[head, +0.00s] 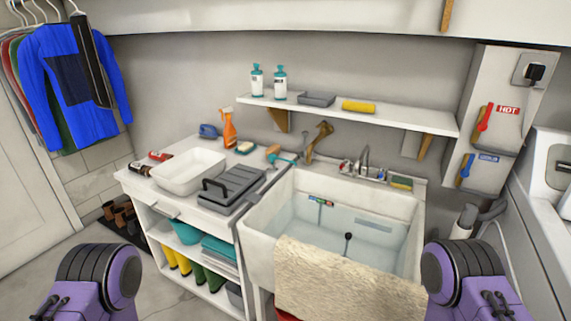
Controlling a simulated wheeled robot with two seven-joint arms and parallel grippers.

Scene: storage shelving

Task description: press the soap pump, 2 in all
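Two white bottles with teal tops, a left one (257,83) and a right one (280,85), stand upright on the left end of the wall shelf (420,123). Their tops look like pump heads, but they are too small to tell for sure, and I cannot tell which is the soap pump. Parts of my two purple arms show at the lower left and lower right. Neither gripper shows, and nothing of mine is near the bottles.
Below the shelf stands a white sink (264,223) with a beige towel (330,283) over its front. A grey box (317,98) and yellow sponge (358,106) share the shelf. An orange spray bottle (229,130) and white basin (188,179) stand on the left counter.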

